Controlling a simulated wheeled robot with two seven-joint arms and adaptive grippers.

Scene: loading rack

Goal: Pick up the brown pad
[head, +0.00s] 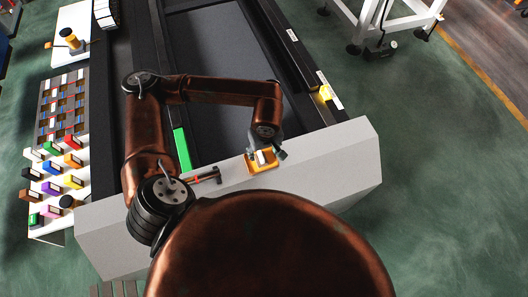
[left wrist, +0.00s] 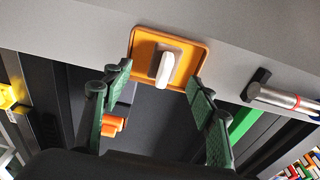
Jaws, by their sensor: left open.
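A square orange-brown pad (head: 249,166) with a raised rim and a white block-like handle on top lies on the pale grey front ledge. In the left wrist view the pad (left wrist: 146,40) sits at top centre, its white handle (left wrist: 166,66) standing up from it. My left gripper (head: 268,151) is right over the pad and covers part of it in the head view. My right gripper is not in view.
A hammer-like tool (head: 205,175) with a red and silver handle lies left of the pad on the grey ledge (head: 325,160). A green strip (head: 182,148) is behind it. A white rack (head: 38,178) with several coloured blocks stands at far left. The ledge's right end is clear.

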